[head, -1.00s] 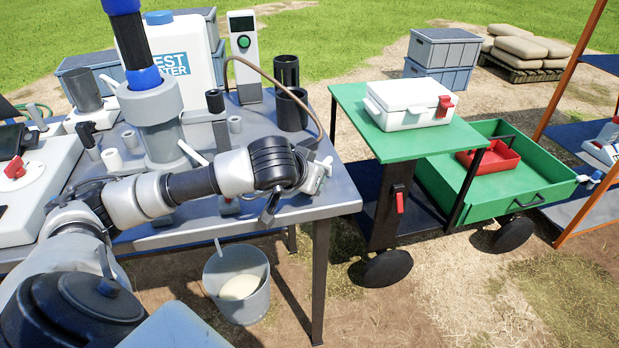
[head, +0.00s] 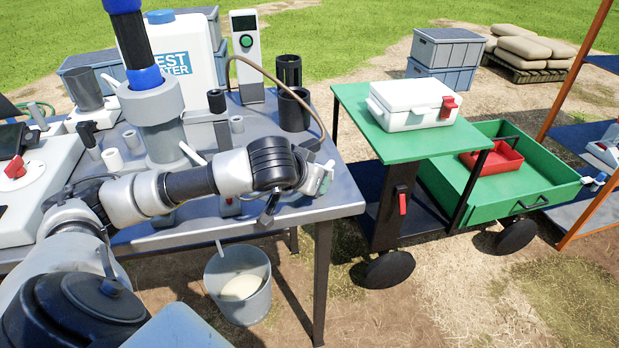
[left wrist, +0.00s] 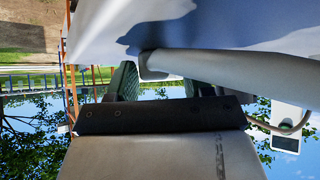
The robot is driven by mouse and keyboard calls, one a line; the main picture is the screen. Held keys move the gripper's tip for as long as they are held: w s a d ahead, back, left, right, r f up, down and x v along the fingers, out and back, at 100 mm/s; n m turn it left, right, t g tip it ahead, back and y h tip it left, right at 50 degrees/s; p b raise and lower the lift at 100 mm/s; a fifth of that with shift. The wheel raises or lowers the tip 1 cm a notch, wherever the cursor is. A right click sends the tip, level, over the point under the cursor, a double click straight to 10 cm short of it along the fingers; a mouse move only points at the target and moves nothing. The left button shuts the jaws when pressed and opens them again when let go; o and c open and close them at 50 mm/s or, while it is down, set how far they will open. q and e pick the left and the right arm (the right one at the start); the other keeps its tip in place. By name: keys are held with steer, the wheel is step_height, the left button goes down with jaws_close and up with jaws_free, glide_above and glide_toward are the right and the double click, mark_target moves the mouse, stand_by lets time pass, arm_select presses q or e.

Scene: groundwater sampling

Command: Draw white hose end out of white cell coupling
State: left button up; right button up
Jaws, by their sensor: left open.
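My left gripper (head: 320,178) is above the right end of the grey table, partly hidden behind its own wrist. In the left wrist view, which is upside down, its jaws (left wrist: 162,82) are open. A pale tube (left wrist: 240,68) runs from the right edge to between the jaws; a short whitish end piece (left wrist: 152,72) shows there. I cannot tell whether this is the white hose end or the white coupling, or whether the jaws touch it. In the head view my arm hides this spot. My right gripper is not in view.
The grey table (head: 325,203) holds a tall grey cylinder with a blue top (head: 160,125), black cups (head: 293,108) and a meter (head: 246,60) with a brown hose. A bucket (head: 238,280) stands below. A green cart (head: 400,140) with a white box (head: 412,108) is close on the right.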

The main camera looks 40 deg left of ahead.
arm_select(q)
steer(key=v, duration=0.9)
steer(key=shift+s+r, duration=0.15)
steer(key=shift+s, duration=0.1)
steer(key=shift+s+r, duration=0.35)
steer(key=shift+r, duration=0.1)
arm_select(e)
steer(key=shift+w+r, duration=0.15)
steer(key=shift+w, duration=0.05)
